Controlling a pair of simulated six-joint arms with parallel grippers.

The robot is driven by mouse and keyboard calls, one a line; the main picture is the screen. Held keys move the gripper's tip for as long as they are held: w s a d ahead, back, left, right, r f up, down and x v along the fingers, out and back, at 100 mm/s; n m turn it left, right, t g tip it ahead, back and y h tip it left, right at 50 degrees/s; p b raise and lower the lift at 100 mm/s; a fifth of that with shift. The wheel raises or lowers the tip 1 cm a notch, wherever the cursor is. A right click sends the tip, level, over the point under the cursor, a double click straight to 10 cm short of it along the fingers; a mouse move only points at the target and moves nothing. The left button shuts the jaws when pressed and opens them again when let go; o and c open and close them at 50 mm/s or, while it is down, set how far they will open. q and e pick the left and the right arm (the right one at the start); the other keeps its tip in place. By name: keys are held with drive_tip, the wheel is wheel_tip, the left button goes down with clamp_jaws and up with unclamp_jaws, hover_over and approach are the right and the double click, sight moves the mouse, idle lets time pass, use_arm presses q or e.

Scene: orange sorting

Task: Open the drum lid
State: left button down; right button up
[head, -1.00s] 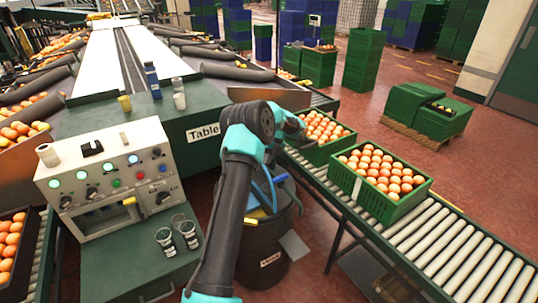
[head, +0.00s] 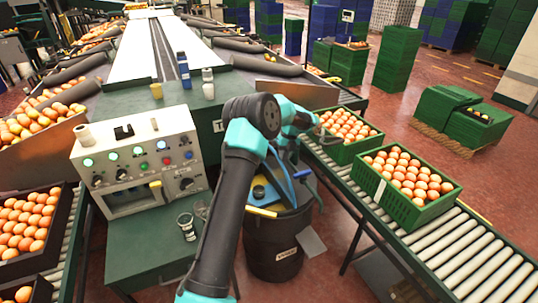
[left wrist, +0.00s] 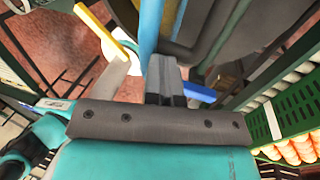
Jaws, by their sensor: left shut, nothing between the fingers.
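The black drum (head: 275,245) stands on the floor between the control table and the roller conveyor, with a pale label on its front. Blue and yellow items (head: 262,211) show at its top, partly behind my left arm. I cannot make out a separate lid. A grey flat plate (head: 312,243) sits at its right side. My left gripper (left wrist: 165,75) is shut and empty in the left wrist view, close to a light-blue bar (left wrist: 150,30) and a dark curved rim (left wrist: 215,50). In the head view its fingertips are hidden. My right gripper is not in view.
Green crates of oranges (head: 405,205) stand on the roller conveyor (head: 455,245) at right. A control box (head: 140,155) stands on the green table at left, with a clear cup (head: 187,228) nearby.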

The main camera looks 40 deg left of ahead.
use_arm(q)
drive_tip(key=shift+s, duration=0.1)
idle(0.3)
drive_tip(key=shift+r, duration=0.1)
drive_tip(key=v, duration=1)
drive_tip(key=shift+d, duration=0.1)
